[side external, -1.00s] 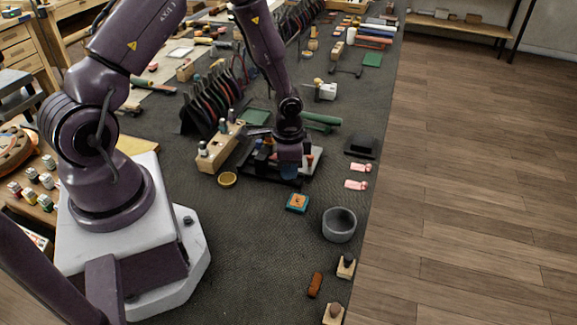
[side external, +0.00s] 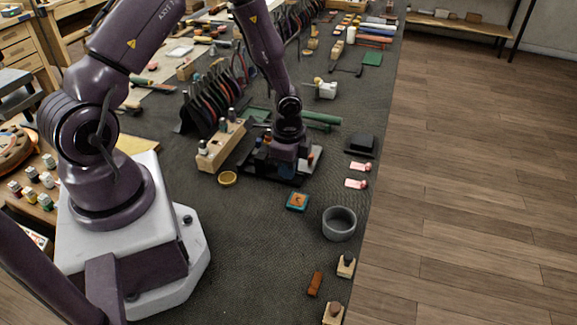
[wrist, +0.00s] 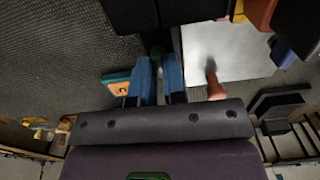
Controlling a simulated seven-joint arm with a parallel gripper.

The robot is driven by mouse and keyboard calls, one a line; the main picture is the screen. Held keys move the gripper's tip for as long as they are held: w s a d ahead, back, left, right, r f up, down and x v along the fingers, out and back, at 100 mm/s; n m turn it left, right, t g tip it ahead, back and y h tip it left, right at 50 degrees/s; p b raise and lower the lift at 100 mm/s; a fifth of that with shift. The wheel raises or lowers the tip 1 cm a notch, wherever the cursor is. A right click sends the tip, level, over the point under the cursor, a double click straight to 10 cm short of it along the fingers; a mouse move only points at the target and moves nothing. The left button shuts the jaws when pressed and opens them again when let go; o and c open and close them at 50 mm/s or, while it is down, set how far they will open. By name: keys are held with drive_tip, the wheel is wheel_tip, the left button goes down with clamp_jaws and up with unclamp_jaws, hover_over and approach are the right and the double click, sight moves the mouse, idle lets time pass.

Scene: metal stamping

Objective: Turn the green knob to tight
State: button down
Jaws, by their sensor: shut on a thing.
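My gripper (side external: 285,168) is low over the dark stamping device (side external: 262,176) on the bench mat in the side view. In the wrist view, its two blue fingers (wrist: 159,72) stand close together with a narrow gap. A small dark greenish part, the green knob (wrist: 158,52), shows between the fingertips, mostly hidden by them. The fingers are shut on it. In the side view the knob is hidden behind my gripper. Its turn angle cannot be read.
A wooden block with bottles (side external: 221,146) stands close left of the device. A small yellow bowl (side external: 227,179), a teal and orange box (side external: 297,201) and a grey bowl (side external: 339,223) sit nearer. A black block (side external: 361,144) and pink pieces (side external: 357,183) lie to the right.

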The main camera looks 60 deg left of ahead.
drive_tip(key=c, duration=1.2)
unclamp_jaws()
wheel_tip(320, 180, up, 13)
drive_tip(key=shift+r, duration=0.1)
